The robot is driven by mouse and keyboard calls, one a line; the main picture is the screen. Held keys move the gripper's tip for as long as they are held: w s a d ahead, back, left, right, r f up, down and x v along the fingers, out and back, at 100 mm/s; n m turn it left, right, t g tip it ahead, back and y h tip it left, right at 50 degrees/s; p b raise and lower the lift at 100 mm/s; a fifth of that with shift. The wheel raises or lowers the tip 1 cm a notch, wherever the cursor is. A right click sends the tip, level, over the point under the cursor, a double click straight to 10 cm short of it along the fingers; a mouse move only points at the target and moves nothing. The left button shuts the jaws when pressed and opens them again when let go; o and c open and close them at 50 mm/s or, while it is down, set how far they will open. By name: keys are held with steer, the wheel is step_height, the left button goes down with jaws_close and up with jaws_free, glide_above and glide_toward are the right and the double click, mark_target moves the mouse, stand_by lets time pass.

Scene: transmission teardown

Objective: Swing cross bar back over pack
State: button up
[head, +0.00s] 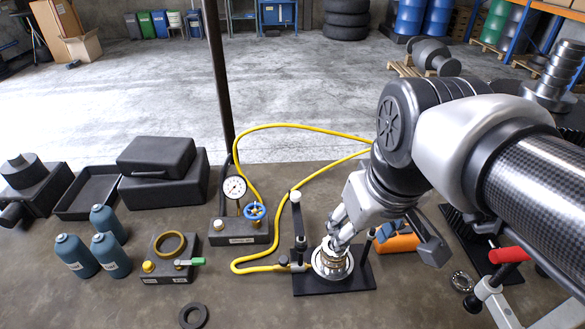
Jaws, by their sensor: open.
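The round metal pack (333,264) sits on a black base plate (312,285) at the lower middle. A black bar (298,222) with a pale knob at its top stands at the left of the pack; I take it for the cross bar, but its pivot is not clear. It does not lie across the visible part of the pack. A shorter dark post (369,243) stands at the right of the pack. My gripper (335,238) is open and points down directly at the pack's top, hiding part of it. I cannot tell whether the fingers touch it.
A yellow hose (262,267) loops left of the plate to a gauge block (240,232) with a blue valve wheel. An orange object (398,243) lies right of the plate. A red-handled tool (509,255) stands at the right. Blue bottles (75,254) and black cases (165,180) are left.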

steer(key=w+a+r+n+p, duration=0.1)
steer(key=w, duration=0.3)
steer(key=w+r+n+g+p, duration=0.1)
steer(key=w+r, duration=0.1)
steer(key=w, duration=0.2)
steer(key=w+a+r+n+p, duration=0.1)
steer(key=w+r, duration=0.1)
steer(key=w, duration=0.2)
steer(key=shift+w+a+g+p, duration=0.25)
steer(key=shift+a+g+p, duration=0.05)
steer(key=shift+a+p, duration=0.05)
steer(key=shift+c, duration=0.4)
steer(key=n+g+p, duration=0.2)
steer(key=n+p, duration=0.2)
steer(key=p, duration=0.1)
glide_above(296, 194)
step_height(296, 194, down, 4)
step_height(296, 194, down, 18)
steer(key=b, duration=0.3)
steer(key=shift+r, duration=0.2)
steer(key=shift+c, duration=0.5)
jaws_close()
